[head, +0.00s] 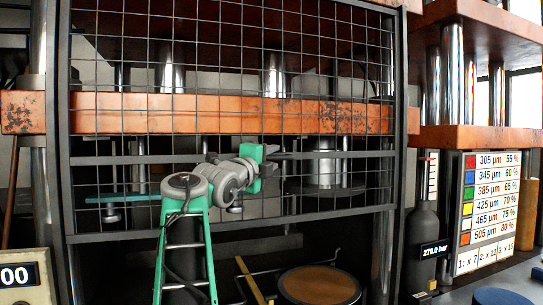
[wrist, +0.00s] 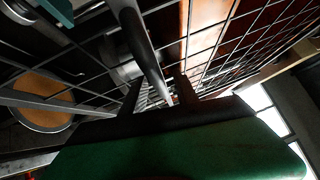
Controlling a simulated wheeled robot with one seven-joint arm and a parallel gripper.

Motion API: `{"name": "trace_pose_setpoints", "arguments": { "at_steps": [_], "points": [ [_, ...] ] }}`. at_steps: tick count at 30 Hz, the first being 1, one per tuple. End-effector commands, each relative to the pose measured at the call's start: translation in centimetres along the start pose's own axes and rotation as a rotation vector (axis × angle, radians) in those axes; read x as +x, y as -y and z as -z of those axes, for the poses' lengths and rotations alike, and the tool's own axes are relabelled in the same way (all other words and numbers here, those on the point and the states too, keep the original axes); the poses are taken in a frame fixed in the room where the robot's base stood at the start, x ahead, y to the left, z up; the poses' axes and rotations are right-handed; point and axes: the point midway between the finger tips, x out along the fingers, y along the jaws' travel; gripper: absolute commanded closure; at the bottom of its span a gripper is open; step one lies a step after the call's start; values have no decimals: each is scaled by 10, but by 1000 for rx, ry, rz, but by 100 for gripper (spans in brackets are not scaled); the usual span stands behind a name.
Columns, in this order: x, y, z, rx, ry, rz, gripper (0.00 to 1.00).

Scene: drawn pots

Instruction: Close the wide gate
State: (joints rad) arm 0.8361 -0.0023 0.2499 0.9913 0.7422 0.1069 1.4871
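The wide gate (head: 66,120) is a dark-framed wire-mesh panel across the front of the press in the head view. A grey crossbar (head: 345,154) runs along its lower part. Its mesh also fills much of the wrist view (wrist: 235,42). My gripper (head: 280,154) is at the crossbar's height, right of the gate's middle, pointing right. In the wrist view its two dark fingers (wrist: 158,93) stand apart, with a dark bar (wrist: 143,50) reaching between them and gaps beside it. I cannot tell whether either finger touches the bar.
Orange press beams (head: 230,113) and steel columns stand behind the mesh. Below the gate is a dark opening with a round tan disc (head: 319,286) and a yellow bar (head: 250,281). A black bottle (head: 421,245) and a colour-coded chart (head: 491,205) stand at the right.

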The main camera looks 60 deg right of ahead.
Motion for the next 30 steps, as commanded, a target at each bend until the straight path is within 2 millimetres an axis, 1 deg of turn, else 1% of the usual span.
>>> {"name": "trace_pose_setpoints", "arguments": {
  "at_steps": [3, 16, 30],
  "points": [
    [0, 0, 0, 0, 1, 0, 65],
    [-1, 0, 0, -1, 1, 0, 100],
    [-1, 0, 0, -1, 1, -1, 100]
  ]
}}
